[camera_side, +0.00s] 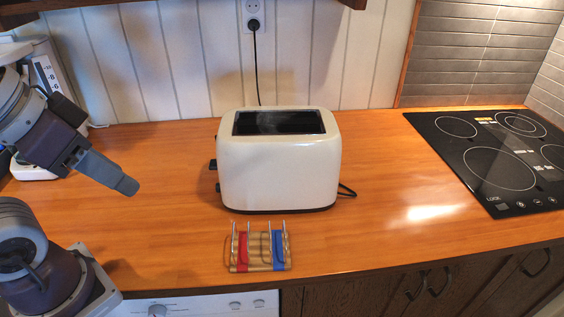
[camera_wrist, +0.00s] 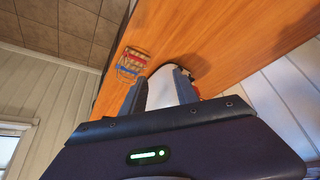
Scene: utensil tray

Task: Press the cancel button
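A cream toaster (camera_side: 278,165) stands upright on the wooden counter, with dark slots on top. A dark lever (camera_side: 212,164) and a lower dark control (camera_side: 218,187) stick out from its left end. I cannot tell the cancel button apart at this size. My gripper (camera_side: 128,186) is in the air to the left of the toaster, apart from it, pointing down and right. In the wrist view my gripper (camera_wrist: 160,82) shows two separated fingers with nothing held. The white toaster (camera_wrist: 160,92) shows in the gap beyond them, mostly hidden.
A small rack (camera_side: 261,250) with red and blue parts sits in front of the toaster. A black cooktop (camera_side: 490,155) is on the right. A black cord (camera_side: 257,70) runs from the wall socket behind the toaster. The counter (camera_side: 160,220) between gripper and toaster is clear.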

